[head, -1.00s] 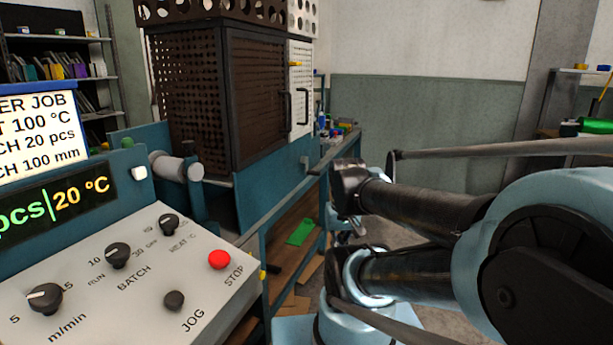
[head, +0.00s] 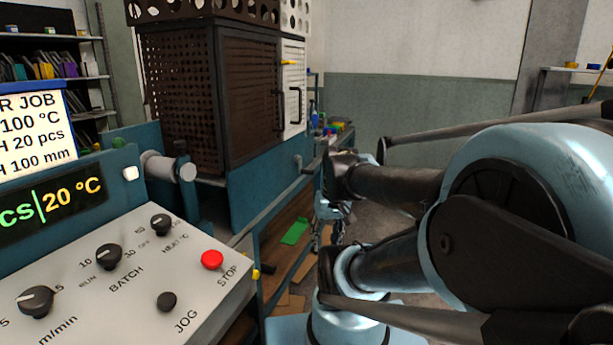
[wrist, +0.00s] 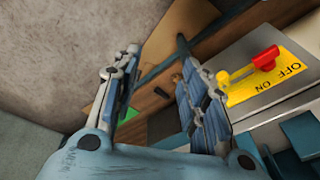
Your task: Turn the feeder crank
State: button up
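My gripper shows in the wrist view with its two jointed fingers (wrist: 160,95) spread wide apart and nothing between them. In the head view my gripper (head: 325,222) is small and partly hidden by my arm, low beside the blue machine's right end. A small grey lever-like part (head: 299,161) sticks up at that end of the machine; it may be the feeder crank, but I cannot tell. A dark bar (wrist: 184,46) shows beyond the fingertips in the wrist view, apart from them; I cannot tell what it belongs to.
A yellow OFF/ON plate (wrist: 262,80) with a red-knobbed lever (wrist: 265,59) lies right of my fingers. The control panel (head: 120,265) with knobs and a red stop button (head: 212,259) fills the head view's lower left. A dark perforated cabinet (head: 250,100) stands behind.

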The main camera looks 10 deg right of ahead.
jog(key=w+r+n+t+y, duration=0.15)
jog(key=w+r+y, duration=0.25)
jog(key=w, duration=1)
jog(key=w+r+n+y, duration=0.3)
jog(key=w+r+y, duration=0.1)
jog(key=w, duration=1)
jog(key=n+t+y, duration=0.5)
jog(key=t+y, duration=0.1)
jog(key=y, duration=0.1)
send_near(301, 171)
jog(key=shift+g, duration=0.25)
jog(key=x, duration=0.4)
jog(key=w+x, duration=0.1)
jog(key=x, duration=0.1)
jog(key=shift+w+d+f, duration=0.1)
jog(key=shift+w, duration=0.15)
grip_shut()
